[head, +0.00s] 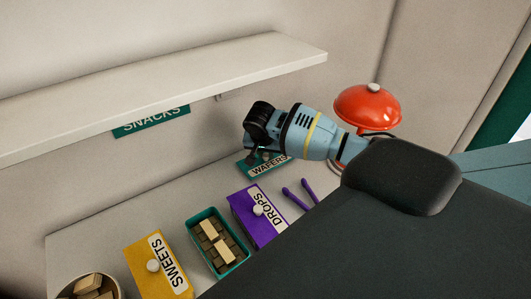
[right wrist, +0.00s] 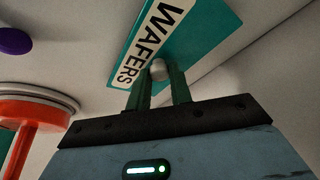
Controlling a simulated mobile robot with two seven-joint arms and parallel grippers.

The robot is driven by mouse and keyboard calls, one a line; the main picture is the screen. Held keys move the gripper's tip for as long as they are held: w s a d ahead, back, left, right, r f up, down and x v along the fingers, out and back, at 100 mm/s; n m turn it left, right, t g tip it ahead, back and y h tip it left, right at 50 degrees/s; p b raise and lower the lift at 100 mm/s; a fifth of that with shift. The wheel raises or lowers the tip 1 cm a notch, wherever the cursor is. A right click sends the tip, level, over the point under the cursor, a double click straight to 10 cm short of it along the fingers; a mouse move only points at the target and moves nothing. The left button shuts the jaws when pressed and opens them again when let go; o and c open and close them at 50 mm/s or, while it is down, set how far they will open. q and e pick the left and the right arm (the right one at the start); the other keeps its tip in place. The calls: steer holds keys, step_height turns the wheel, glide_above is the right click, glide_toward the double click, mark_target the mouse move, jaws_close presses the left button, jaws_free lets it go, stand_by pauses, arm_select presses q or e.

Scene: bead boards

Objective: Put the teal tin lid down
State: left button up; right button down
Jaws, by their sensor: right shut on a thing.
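The teal tin lid (head: 251,168) is a flat plate with a white label reading WAFERS. It is near the back of the counter, right of the purple DROPS tin, partly hidden by my right gripper (head: 264,156). In the right wrist view the lid (right wrist: 205,35) has a pale round knob (right wrist: 158,69), and my right gripper (right wrist: 163,84) is shut on that knob. I cannot tell whether the lid touches the counter. An open teal tin (head: 204,252) with brown and pale blocks in it stands left of the DROPS tin. My left gripper is not in view.
The purple DROPS tin (head: 243,203) and yellow SWEETS tin (head: 143,252) have lids with knobs. Purple tongs (head: 299,195) lie to the right. A red domed thing (head: 367,106) stands behind my arm. A shelf (head: 170,95) overhangs the counter. A round bin (head: 62,292) holds blocks.

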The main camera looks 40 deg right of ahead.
mark_target(264, 167)
steer(key=shift+f, duration=0.1)
steer(key=c, duration=1.3)
jaws_free()
steer(key=shift+o, duration=0.2)
steer(key=v, duration=0.7)
steer(key=shift+r, duration=0.35)
steer(key=shift+s+f, duration=0.1)
